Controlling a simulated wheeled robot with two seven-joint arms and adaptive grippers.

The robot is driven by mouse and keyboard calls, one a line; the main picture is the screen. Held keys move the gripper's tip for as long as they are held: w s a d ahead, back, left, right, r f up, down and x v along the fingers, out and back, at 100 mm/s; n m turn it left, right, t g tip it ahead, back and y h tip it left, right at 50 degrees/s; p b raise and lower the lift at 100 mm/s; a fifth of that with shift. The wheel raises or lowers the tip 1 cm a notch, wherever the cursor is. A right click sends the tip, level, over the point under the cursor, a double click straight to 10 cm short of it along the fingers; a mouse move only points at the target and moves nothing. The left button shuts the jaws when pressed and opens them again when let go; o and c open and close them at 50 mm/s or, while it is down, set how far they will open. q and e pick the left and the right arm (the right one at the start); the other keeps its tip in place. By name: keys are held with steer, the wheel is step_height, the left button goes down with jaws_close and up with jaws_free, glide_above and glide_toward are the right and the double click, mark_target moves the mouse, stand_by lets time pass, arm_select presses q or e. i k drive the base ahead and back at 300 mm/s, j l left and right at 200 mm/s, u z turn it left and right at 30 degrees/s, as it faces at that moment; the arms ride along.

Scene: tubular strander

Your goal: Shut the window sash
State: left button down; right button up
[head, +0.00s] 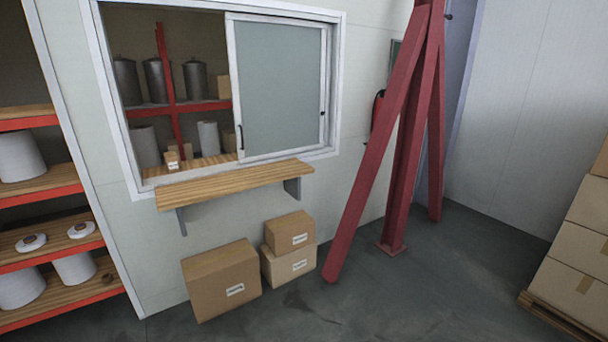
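The window sash (280,90) is a frosted pane in a white frame, standing at the right side of the white window frame (110,100). The left half of the opening is uncovered and shows shelves behind it. A small dark handle (240,138) sits low on the sash's left edge, and another dark fitting (321,113) sits near its right side. A wooden ledge (232,184) on brackets juts out below the window. Neither of my grippers shows in the head view.
A red steel post with slanted legs (385,150) stands right of the window. Shelving (40,190) is at left, a loaded pallet (570,320) at right.

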mark_target(229, 16)
steer(key=i+z, duration=0.3)
steer(key=i, duration=1.8)
steer(key=i+l+u, duration=0.35)
steer(key=i, duration=0.2)
steer(key=i+l+u, duration=0.25)
steer(key=i+u, duration=0.15)
steer(key=i, duration=0.15)
steer(key=i+l+u, duration=0.35)
steer(key=i+l, duration=0.15)
